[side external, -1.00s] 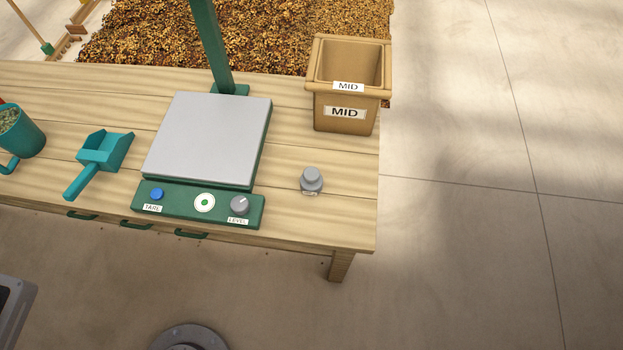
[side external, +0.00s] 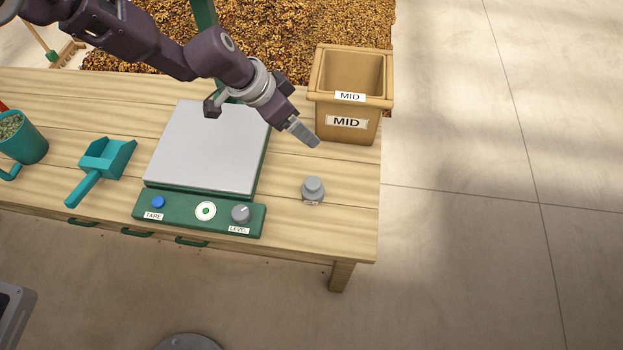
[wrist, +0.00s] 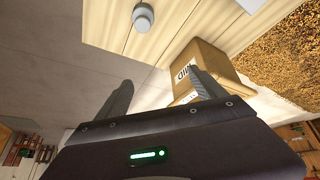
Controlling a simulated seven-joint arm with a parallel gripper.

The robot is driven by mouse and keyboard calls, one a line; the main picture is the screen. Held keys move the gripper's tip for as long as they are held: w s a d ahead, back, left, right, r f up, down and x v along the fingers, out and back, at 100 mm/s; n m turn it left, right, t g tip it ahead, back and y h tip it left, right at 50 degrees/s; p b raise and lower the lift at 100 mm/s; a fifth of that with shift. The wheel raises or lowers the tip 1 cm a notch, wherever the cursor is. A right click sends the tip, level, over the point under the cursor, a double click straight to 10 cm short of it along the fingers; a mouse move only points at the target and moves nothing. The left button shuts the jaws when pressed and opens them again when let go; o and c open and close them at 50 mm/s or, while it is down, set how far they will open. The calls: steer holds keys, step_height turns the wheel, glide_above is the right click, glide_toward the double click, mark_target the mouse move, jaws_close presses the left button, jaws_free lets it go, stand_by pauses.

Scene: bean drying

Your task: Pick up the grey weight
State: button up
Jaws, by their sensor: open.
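The grey weight (side external: 312,188) stands upright on the wooden table, right of the scale and near the table's right end. In the wrist view the weight (wrist: 142,15) shows at the top, beyond the fingertips. My gripper (side external: 302,133) is above the table, up and slightly left of the weight in the side view, and apart from it. In the wrist view the two fingers of my gripper (wrist: 160,78) are spread with nothing between them. In the side view one finger shows clearly; the other is hard to make out.
The scale (side external: 205,150) with its green control panel stands left of the weight. A tan MID bin (side external: 346,125) stands behind the weight, close to my gripper. A teal scoop (side external: 102,160) and a teal cup (side external: 30,145) are further left. Table around the weight is clear.

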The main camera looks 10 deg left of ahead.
steer(key=m, duration=0.1)
glide_above(311, 184)
steer(key=a, duration=0.2)
steer(key=shift+y, duration=0.4)
steer(key=f, duration=1.4)
steer(key=shift+s+d+f, duration=0.2)
steer(key=shift+s+f, duration=0.05)
steer(key=shift+f, duration=0.15)
steer(key=shift+g, duration=0.3)
steer(key=x, duration=0.7)
steer(key=shift+s+a+f, duration=0.15)
steer(key=shift+s+f, duration=0.15)
steer(key=shift+f, duration=0.05)
steer(key=shift+r, duration=0.1)
jaws_close()
